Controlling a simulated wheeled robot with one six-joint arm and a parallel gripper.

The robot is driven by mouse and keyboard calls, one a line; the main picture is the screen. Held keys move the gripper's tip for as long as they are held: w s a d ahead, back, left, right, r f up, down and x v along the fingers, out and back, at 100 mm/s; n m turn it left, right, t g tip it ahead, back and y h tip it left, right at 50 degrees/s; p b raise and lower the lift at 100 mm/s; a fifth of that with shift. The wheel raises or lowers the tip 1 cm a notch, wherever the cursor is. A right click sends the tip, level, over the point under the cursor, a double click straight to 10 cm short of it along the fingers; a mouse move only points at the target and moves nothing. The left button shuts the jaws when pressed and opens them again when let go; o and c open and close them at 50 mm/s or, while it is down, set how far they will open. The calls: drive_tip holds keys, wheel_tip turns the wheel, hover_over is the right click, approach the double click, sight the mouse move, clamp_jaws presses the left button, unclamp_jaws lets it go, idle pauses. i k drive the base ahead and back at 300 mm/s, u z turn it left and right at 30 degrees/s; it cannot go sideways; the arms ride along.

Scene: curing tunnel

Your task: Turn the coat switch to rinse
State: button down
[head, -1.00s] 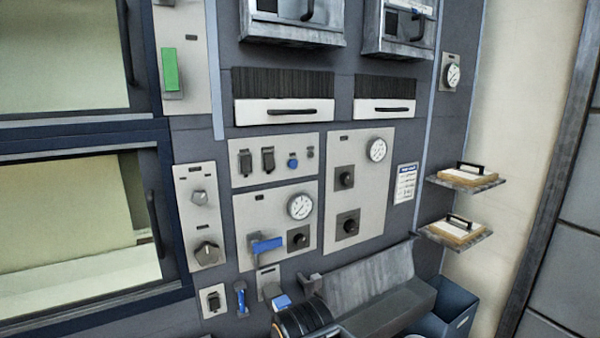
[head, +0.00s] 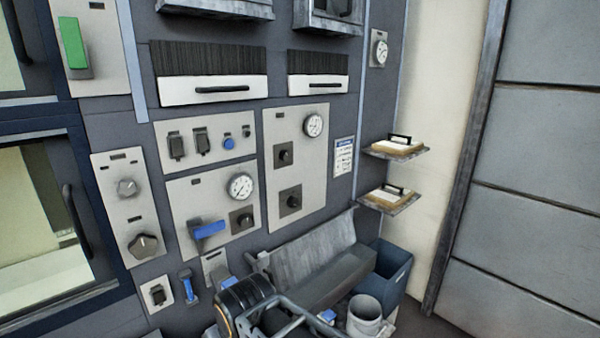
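Several rotary knobs show on the wall panels, and their labels are too small to read, so I cannot tell which one is the coat switch. A narrow panel at left (head: 105,180) holds a grey round knob (head: 127,187) above a larger dark lobed knob (head: 144,245). A tall panel (head: 298,205) right of centre holds two black knobs on dark square plates, an upper one (head: 284,155) and a lower one (head: 291,202). Another black knob (head: 242,219) sits beside a blue lever (head: 209,230).
Several gauges and small switches fill the panels. A grey trough (head: 320,265), a blue bin (head: 394,268) and a white bucket (head: 366,315) are at lower right. Two small shelves (head: 390,203) jut out at right.

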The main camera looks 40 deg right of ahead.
sight(292, 201)
drive_tip(key=z, duration=0.05)
drive_tip(key=k, duration=0.5)
drive_tip(key=z, duration=1.75)
drive_tip(key=i, duration=0.95)
drive_tip(key=u, duration=2.55)
